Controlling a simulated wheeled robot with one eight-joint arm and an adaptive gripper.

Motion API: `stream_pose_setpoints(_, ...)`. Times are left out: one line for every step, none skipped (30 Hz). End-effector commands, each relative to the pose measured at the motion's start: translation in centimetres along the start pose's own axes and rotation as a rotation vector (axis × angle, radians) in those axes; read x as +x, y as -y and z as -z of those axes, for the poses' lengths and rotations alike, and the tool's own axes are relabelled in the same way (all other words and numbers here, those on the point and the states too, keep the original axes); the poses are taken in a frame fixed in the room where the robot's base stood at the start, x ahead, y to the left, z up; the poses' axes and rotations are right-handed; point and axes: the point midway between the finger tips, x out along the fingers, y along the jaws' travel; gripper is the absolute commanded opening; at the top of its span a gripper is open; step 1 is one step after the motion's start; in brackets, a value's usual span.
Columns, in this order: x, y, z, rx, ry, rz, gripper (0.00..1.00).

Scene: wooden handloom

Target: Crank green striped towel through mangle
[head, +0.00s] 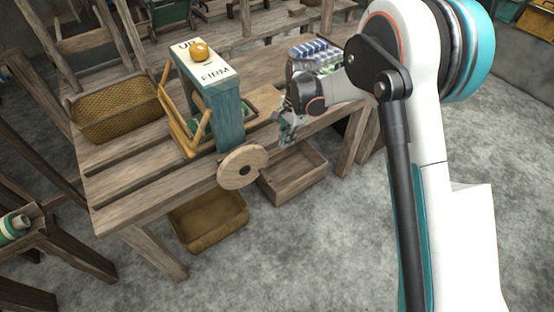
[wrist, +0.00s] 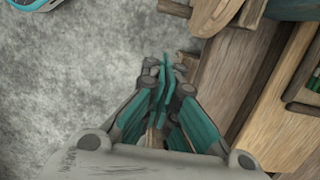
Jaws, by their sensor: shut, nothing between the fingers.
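The mangle (head: 222,110) stands on the wooden table, with a teal upright, a cream top plate lettered "UP" and "FIRM" and an orange knob (head: 200,51). Its round wooden crank wheel (head: 243,167) faces the table's front edge; the wheel also shows at the top of the wrist view (wrist: 214,14), with a wooden peg (wrist: 174,8) beside it. My gripper (head: 287,138) is right of the wheel, apart from it. Its fingers (wrist: 163,85) are together and empty. Green striped cloth (wrist: 302,88) shows at the right edge of the wrist view; most is hidden.
A wicker basket (head: 115,108) sits on the table's left part. A stack of blue and white items (head: 315,53) is at the back right. Below are a wooden box (head: 294,178) and a yellow bin (head: 208,220). Bare floor lies in front.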

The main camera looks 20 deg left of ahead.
Motion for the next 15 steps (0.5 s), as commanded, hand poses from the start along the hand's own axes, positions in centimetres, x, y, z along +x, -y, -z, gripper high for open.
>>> stream_pose_setpoints(0.5, 0.0, 0.0, 0.001, 0.001, -0.001, 0.0)
stream_pose_setpoints(0.7, 0.0, 0.0, 0.002, 0.001, -0.001, 0.0)
stream_pose_setpoints(1.2, 0.0, 0.0, 0.001, 0.001, -0.001, 0.0)
stream_pose_setpoints(1.6, 0.0, 0.0, 0.001, 0.001, -0.001, 0.0)
stream_pose_setpoints(2.0, 0.0, 0.0, 0.001, 0.001, -0.001, 0.0)
stream_pose_setpoints(2.7, 0.0, 0.0, 0.001, 0.0, -0.001, 0.0)
stream_pose_setpoints(3.3, 0.0, 0.0, 0.0, 0.0, -0.001, 0.0)
stream_pose_setpoints(3.9, 0.0, 0.0, 0.0, 0.0, -0.001, 0.0)
stream_pose_setpoints(4.7, 0.0, 0.1, 0.0, 0.0, -0.001, 0.0)
stream_pose_setpoints(5.3, 0.0, 0.1, 0.0, 0.0, -0.001, 0.0)
stream_pose_setpoints(5.9, 0.0, 0.1, 0.0, 0.0, -0.001, 0.0)
stream_pose_setpoints(6.7, 0.0, 0.1, -0.001, 0.0, -0.001, 0.0)
stream_pose_setpoints(7.3, 0.0, 0.1, -0.001, 0.0, 0.0, 0.0)
stream_pose_setpoints(7.9, 0.0, 0.0, -0.001, 0.0, 0.0, 0.0)
stream_pose_setpoints(8.7, 0.0, 0.0, -0.001, 0.0, 0.0, 0.0)
